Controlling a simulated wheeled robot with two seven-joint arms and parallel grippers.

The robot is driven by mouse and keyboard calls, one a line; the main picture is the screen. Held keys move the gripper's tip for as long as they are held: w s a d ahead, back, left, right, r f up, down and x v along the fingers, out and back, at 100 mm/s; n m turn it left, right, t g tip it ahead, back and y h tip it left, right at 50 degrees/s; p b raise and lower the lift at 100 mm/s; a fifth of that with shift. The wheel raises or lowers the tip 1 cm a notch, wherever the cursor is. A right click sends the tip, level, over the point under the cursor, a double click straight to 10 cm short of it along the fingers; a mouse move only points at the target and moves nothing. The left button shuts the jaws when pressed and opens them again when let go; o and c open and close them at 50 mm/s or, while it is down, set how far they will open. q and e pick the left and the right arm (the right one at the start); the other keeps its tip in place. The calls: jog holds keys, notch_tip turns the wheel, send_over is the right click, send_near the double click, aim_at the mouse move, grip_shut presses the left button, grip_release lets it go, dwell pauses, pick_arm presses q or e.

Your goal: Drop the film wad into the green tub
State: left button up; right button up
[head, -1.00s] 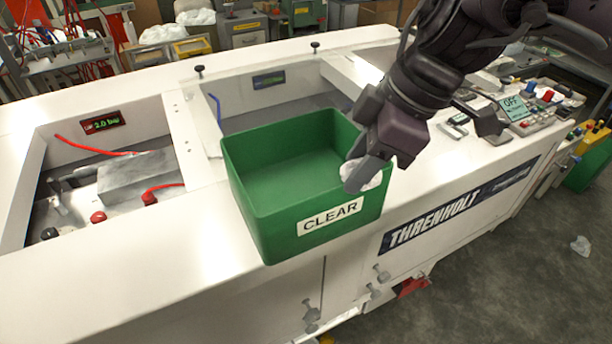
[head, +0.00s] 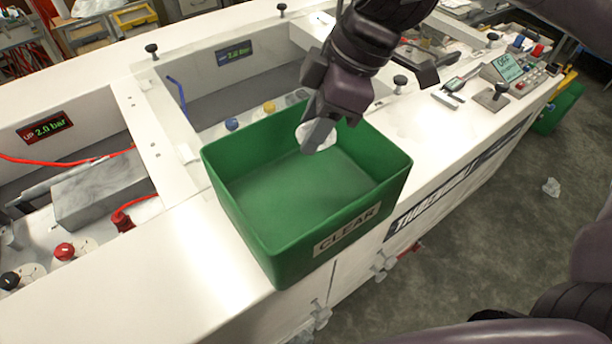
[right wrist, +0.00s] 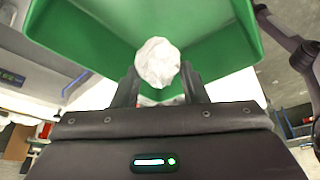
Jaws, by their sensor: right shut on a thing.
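The green tub (head: 250,225), labelled CLEAR, sits upright on the white machine top. Its inside looks empty where I can see it. My right gripper (head: 318,138) is shut on the film wad (head: 302,132), a crumpled whitish ball. In the head view they appear over the far right part of the tub's opening, with the fingers partly covering the wad. In the right wrist view the wad (right wrist: 157,62) sits between the fingertips, with the green tub (right wrist: 225,40) behind it. Its exact height over the tub is hard to tell. My left gripper is not in view.
Left of the tub is an open bay with a grey block (head: 100,190) and red hoses. Small black knobs (head: 400,82) stand along the machine top. A control panel (head: 505,75) is at the upper right.

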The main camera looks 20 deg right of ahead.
jog(key=f, duration=0.1)
jog(key=f+b, duration=0.1)
jog(key=f, duration=0.1)
jog(key=shift+s+d, duration=0.15)
jog(key=shift+s, duration=0.25)
jog(key=shift+w+f, duration=0.2)
jog(key=shift+w, duration=0.05)
jog(key=shift+w+f, duration=0.15)
jog(key=shift+w, duration=0.05)
jog(key=shift+s, duration=0.15)
jog(key=o, duration=0.7)
jog(key=shift+s, duration=0.1)
jog(key=shift+c, duration=0.2)
jog(key=o, duration=0.4)
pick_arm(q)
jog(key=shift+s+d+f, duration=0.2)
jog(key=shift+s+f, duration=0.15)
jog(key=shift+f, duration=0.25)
